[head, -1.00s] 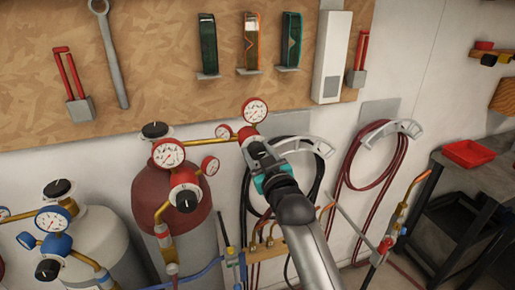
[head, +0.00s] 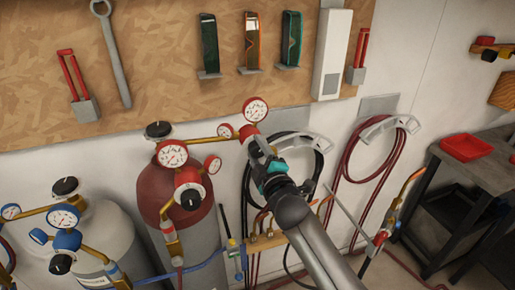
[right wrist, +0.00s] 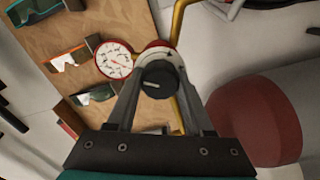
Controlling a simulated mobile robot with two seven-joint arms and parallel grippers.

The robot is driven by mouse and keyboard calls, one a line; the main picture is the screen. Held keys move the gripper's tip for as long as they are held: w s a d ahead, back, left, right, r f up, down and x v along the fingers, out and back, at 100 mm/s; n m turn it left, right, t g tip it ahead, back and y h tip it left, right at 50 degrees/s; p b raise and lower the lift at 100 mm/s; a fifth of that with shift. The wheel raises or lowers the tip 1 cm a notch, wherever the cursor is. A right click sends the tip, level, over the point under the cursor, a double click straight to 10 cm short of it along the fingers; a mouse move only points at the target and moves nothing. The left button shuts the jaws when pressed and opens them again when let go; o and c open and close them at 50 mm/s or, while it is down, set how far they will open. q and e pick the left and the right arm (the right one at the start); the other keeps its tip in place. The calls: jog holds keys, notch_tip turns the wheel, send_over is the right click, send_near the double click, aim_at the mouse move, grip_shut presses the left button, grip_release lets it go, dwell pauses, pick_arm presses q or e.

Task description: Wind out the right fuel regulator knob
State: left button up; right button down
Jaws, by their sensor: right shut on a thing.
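The right fuel regulator has a red-rimmed gauge (head: 255,109) and a smaller gauge (head: 225,131), on a brass pipe against the wall. Its black knob (right wrist: 160,84) shows in the right wrist view, with a white pointer line on its face and a red and white body behind it. My right gripper (head: 260,150) is shut on this knob, one finger on each side. In the head view the gripper mostly hides the knob. My left gripper is not in view.
A red cylinder (head: 166,200) with its own regulator (head: 187,178) stands left of my right arm. A white-grey cylinder (head: 110,235) with blue gauges is farther left. Looped black and red hoses hang on the wall close by. A dark cart with a red tray (head: 467,148) stands at right.

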jog(key=shift+n, duration=1.9)
jog(key=shift+c, duration=1.4)
grip_release()
jog(key=shift+s, duration=0.1)
jog(key=shift+s+d+f+p, duration=0.1)
jog(key=shift+s+d+p, duration=0.2)
jog(key=shift+s, duration=0.25)
jog(key=v, duration=1.3)
jog(key=shift+s+b, duration=0.35)
jog(key=shift+s, duration=0.05)
